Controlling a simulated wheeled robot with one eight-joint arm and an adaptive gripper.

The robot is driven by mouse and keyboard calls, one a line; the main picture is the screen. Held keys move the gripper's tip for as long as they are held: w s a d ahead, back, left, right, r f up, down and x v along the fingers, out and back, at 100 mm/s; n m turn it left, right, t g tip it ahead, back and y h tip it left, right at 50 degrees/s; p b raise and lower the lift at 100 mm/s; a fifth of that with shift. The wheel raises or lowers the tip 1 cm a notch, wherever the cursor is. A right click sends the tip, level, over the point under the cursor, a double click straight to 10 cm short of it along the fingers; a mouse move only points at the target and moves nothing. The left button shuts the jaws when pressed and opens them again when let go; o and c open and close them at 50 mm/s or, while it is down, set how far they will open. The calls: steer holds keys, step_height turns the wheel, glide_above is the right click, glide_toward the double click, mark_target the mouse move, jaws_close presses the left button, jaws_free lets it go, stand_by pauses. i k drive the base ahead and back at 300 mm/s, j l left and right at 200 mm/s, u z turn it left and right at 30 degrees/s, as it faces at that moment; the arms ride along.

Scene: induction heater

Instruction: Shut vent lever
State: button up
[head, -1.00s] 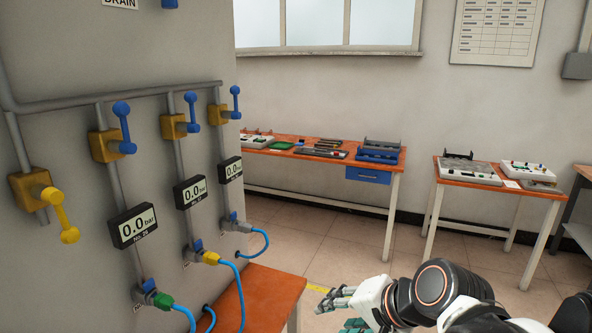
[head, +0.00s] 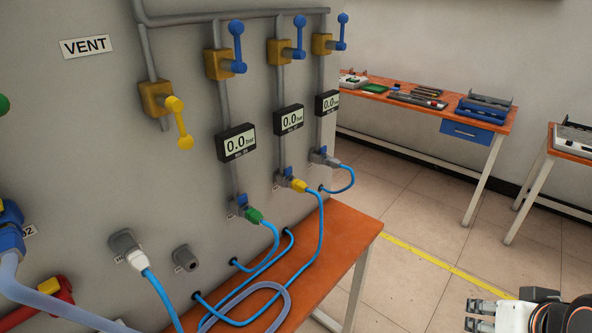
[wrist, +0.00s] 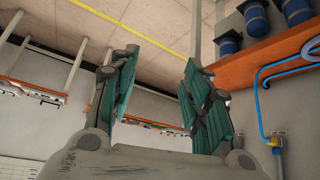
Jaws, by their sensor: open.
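The yellow vent lever (head: 179,122) is on a yellow valve body (head: 155,98) on the grey panel, below and right of the VENT label (head: 85,47). Its handle points down and slightly right, in line with the pipe run. My gripper (head: 480,315) is at the bottom right of the head view, far from the lever, over the floor. In the wrist view my gripper (wrist: 158,100) shows two green-padded fingers spread apart with nothing between them. The lever is not in the wrist view.
Three blue levers (head: 237,47) stand upright on valves right of the vent lever, above gauges reading 0.0 bar (head: 237,146). Blue hoses (head: 265,290) loop over an orange bench (head: 350,240) below the panel. Another orange table (head: 400,98) stands behind. Floor (head: 420,215) between is clear.

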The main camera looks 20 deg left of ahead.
mark_target(169, 102)
steer(key=u, duration=1.75)
steer(key=j, duration=0.05)
